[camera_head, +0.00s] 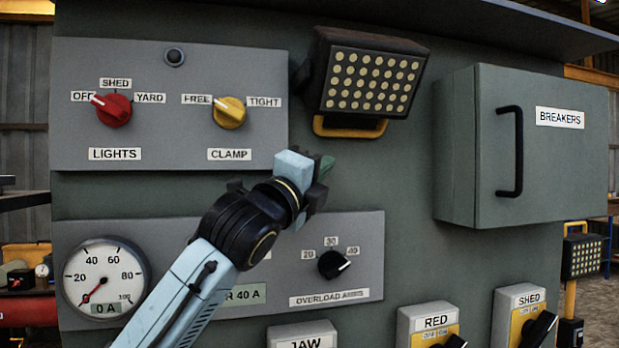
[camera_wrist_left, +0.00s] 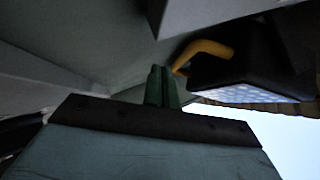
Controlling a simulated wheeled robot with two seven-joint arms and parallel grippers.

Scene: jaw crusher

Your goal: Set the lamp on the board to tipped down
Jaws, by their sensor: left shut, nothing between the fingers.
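The lamp (camera_head: 371,77) is a dark box with several rows of round pale cells, mounted high on the grey-green board (camera_head: 400,170). Its lit face looks outward and slightly down. A yellow handle (camera_head: 349,128) runs along its lower edge. In the left wrist view the handle (camera_wrist_left: 207,51) and the lamp (camera_wrist_left: 235,75) stand at the upper right. My left gripper (camera_head: 326,168) is just below the handle, with its green fingers shut and empty. Its fingertips (camera_wrist_left: 163,75) point at the board close to the handle; I cannot tell whether they touch. My right gripper is not in view.
A grey breakers box (camera_head: 560,165) with a black handle juts out on the right. The lights and clamp panel (camera_head: 170,140) is at the upper left. A gauge (camera_head: 104,279) and overload dial (camera_head: 334,264) sit below. Switch boxes (camera_head: 432,322) line the bottom.

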